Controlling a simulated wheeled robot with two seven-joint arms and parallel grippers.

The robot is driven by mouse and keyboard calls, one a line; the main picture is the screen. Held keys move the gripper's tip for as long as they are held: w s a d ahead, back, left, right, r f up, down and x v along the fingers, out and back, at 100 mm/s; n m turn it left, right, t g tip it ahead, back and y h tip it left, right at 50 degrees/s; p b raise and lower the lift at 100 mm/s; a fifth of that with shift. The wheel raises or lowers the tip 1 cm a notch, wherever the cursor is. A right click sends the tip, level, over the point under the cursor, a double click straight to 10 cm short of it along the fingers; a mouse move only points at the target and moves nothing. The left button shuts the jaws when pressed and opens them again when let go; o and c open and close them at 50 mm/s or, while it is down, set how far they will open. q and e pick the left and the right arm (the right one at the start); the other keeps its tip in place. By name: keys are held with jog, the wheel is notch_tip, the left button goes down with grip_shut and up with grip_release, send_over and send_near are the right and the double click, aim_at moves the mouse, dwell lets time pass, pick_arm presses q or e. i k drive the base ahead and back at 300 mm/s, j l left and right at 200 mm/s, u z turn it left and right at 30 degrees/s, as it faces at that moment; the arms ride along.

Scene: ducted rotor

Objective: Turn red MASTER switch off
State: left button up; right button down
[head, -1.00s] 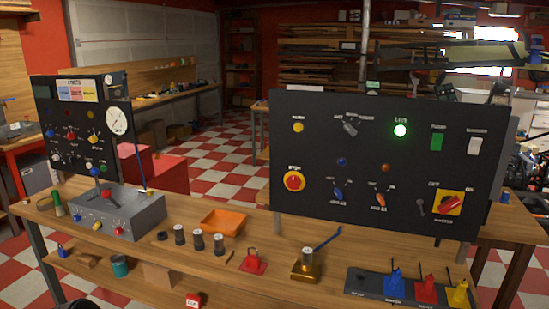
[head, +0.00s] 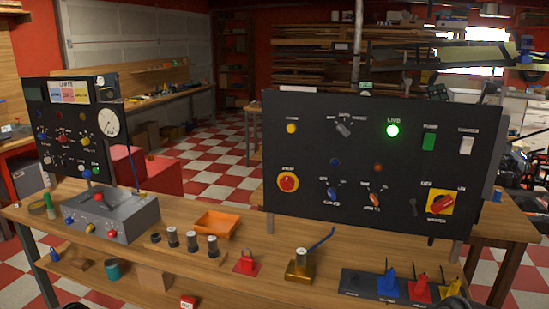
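The red MASTER switch (head: 439,203) is a rotary handle on a yellow square plate at the lower right of the black upright panel (head: 330,112). Its red handle lies at a slant, from lower left to upper right. A small label is above the plate's left side and another to its upper right; they are hard to read now. A green lamp (head: 392,131) marked LIVE glows above, on the same panel. Neither gripper can be made out. Only small dark shapes show at the bottom edge, too cropped to identify.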

aim_at(441, 201)
jog(key=z, duration=1.9)
jog(key=i+l, duration=0.35)
jog(key=l, duration=0.3)
jog(key=i+l, duration=0.2)
jog(key=l, duration=0.1)
